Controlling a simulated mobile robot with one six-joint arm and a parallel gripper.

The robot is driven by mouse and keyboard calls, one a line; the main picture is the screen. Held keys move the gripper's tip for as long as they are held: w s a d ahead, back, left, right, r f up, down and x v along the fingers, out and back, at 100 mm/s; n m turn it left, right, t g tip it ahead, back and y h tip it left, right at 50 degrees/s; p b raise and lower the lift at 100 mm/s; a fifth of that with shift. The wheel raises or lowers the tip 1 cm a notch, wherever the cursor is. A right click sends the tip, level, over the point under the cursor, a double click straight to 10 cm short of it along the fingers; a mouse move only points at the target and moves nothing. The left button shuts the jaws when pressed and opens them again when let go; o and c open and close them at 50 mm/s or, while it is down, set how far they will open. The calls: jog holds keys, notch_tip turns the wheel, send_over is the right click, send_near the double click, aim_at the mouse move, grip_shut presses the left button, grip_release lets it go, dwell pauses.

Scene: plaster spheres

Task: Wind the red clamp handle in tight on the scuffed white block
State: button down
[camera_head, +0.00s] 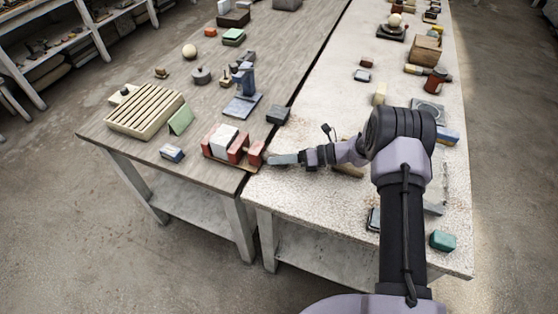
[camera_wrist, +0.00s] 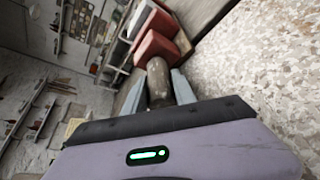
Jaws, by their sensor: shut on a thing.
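The red clamp (camera_head: 238,149) stands at the near right corner of the wooden table, its jaws on both sides of the scuffed white block (camera_head: 222,136). In the wrist view the clamp's red end (camera_wrist: 156,47) is just ahead of my fingers. My gripper (camera_head: 272,159) reaches in from the right, level with the clamp's end. In the wrist view my gripper (camera_wrist: 160,92) is shut on a brownish-grey round handle (camera_wrist: 158,78) that runs towards the red end. The contact of jaw and block is too small to judge.
A pale speckled table (camera_head: 310,195) lies under my arm.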

jog(key=shift+m, duration=0.4)
dwell(0.4)
